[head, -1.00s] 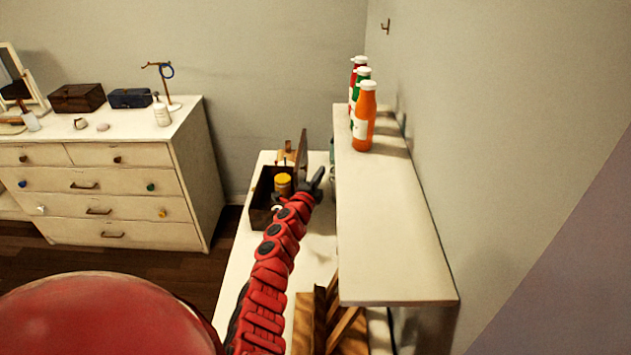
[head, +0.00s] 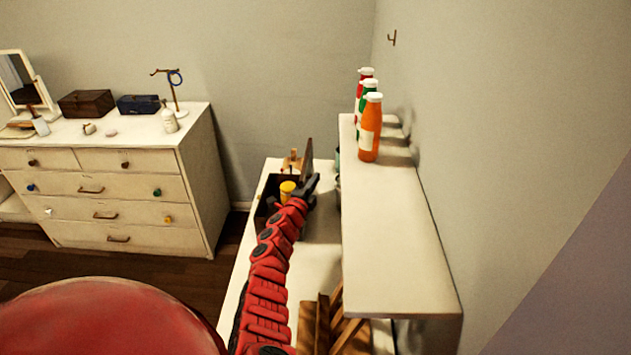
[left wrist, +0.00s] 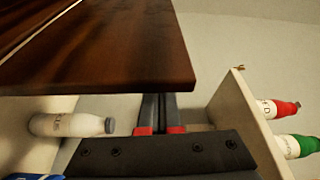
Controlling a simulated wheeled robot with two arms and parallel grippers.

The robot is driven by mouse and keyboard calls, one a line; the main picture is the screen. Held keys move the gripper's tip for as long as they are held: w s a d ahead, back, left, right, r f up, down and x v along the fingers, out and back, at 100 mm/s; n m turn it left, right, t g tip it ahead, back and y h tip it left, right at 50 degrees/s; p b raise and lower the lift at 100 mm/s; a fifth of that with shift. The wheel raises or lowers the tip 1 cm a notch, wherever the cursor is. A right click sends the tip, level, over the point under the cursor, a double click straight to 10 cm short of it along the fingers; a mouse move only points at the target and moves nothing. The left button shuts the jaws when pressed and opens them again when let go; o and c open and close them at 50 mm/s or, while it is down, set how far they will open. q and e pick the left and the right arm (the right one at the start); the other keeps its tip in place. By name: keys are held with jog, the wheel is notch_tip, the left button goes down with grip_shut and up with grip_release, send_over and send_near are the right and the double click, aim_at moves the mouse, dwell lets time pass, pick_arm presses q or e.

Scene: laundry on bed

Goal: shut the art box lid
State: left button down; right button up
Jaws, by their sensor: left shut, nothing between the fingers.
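The art box (head: 264,203) is a dark wooden box on the white table below the shelf. Its lid (head: 309,154) stands open, roughly upright on the box's right side. A jar with a yellow top (head: 287,188) shows inside. My left gripper (head: 314,181) is shut and empty, at the lid's near right side; I cannot tell whether it touches. In the left wrist view a dark wooden panel, apparently the lid (left wrist: 110,55), fills the upper left, beside and above the closed fingers (left wrist: 158,112). My arm hides part of the box. My right gripper is not in view.
A white shelf (head: 395,240) overhangs the table on the right, with red, green and orange bottles (head: 370,130) at its far end. A wooden rack (head: 325,325) stands on the near table. A wooden figure (head: 292,160) is behind the box. A dresser (head: 110,190) stands left.

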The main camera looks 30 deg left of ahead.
pick_arm(q)
jog(key=shift+s+a+n+t+b, duration=0.2)
jog(key=shift+s+a+n, duration=0.1)
jog(key=shift+a+n, duration=0.15)
jog(key=shift+s+a+n+t+b, duration=0.15)
jog(key=shift+s+a+n, duration=0.15)
jog(key=shift+a, duration=0.25)
jog(key=shift+s+a+f+n+y+b, duration=1.3)
jog(key=shift+a+f+n+b, duration=0.8)
jog(key=shift+n, duration=1.6)
jog(key=shift+s+a+f+n+y+b, duration=1.65)
jog(key=shift+a+n, duration=0.95)
jog(key=shift+n, duration=1.05)
jog(key=shift+s+a+f+n+y+b, duration=0.9)
jog(key=shift+a+f+n+b, duration=1)
jog(key=shift+n, duration=1.8)
jog(key=shift+a+r, duration=0.35)
jog(key=shift+a, duration=0.05)
